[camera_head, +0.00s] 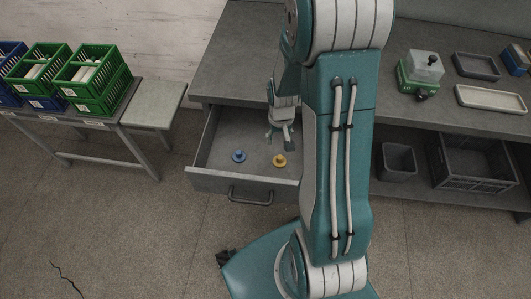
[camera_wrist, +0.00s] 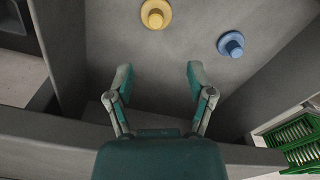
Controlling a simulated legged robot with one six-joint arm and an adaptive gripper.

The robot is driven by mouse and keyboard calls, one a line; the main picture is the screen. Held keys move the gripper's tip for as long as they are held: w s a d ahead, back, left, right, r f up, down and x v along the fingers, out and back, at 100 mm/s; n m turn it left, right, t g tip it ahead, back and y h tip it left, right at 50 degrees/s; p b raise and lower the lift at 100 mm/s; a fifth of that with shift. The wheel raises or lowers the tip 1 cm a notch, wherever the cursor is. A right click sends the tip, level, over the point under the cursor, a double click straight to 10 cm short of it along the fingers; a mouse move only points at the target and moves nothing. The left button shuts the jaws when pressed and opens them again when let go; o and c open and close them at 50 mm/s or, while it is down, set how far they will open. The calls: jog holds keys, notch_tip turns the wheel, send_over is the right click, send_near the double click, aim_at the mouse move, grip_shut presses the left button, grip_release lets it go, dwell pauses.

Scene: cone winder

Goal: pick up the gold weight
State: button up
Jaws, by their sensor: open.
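The gold weight (camera_head: 280,160) is a small round disc with a knob on top, standing on the floor of the open drawer (camera_head: 215,178). It also shows near the top of the wrist view (camera_wrist: 155,14). A similar blue weight (camera_head: 239,156) stands to its left in the head view and to its right in the wrist view (camera_wrist: 231,44). My gripper (camera_head: 279,137) is open above the drawer, close to the gold weight in the head view. In the wrist view its two fingers (camera_wrist: 158,78) are apart with nothing between them, and the gold weight lies beyond their tips.
The drawer walls surround the weights, with a handle (camera_head: 250,196) in front. The bench top (camera_head: 236,60) overhangs behind. Green crates (camera_head: 100,82) stand on a side table at left. A green-based device (camera_head: 420,72) and trays (camera_head: 491,98) are on the bench at right.

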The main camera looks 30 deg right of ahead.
jog(key=shift+w+d+f, duration=0.1)
jog(key=shift+f, duration=0.3)
send_over(279, 157)
jog(key=d, duration=0.1)
jog(key=f, duration=0.4)
jog(key=shift+w+d+f, duration=0.1)
jog(key=shift+w+f, duration=0.2)
jog(key=shift+a+f, duration=0.35)
jog(key=shift+f, duration=0.15)
jog(key=f, duration=0.4)
jog(key=shift+s+a+f, duration=0.15)
jog(key=shift+s+a, duration=0.05)
jog(key=shift+s, duration=0.05)
jog(key=shift+d+f, duration=0.3)
jog(key=shift+f, duration=0.05)
jog(key=shift+a, duration=0.3)
grip_shut()
